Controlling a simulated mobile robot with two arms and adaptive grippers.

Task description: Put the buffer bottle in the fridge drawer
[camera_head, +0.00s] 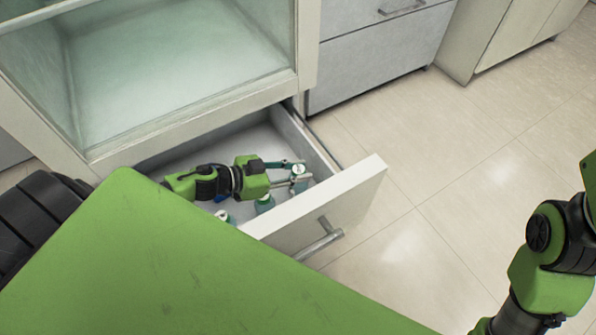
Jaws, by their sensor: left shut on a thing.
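The fridge drawer (351,205) is pulled open below the glass-fronted cabinet. My left gripper (303,172) reaches into the drawer from the left. It is shut on the buffer bottle (298,171), a small teal bottle with a whitish cap, near the drawer's front right part. The bottle looks upright; I cannot tell whether its base touches the drawer floor. My right arm shows at the right edge, but its gripper is out of view.
A white-capped bottle (222,215) is further left, partly hidden by my green body. The drawer handle (320,243) sticks out in front. Open tiled floor (460,180) lies to the right.

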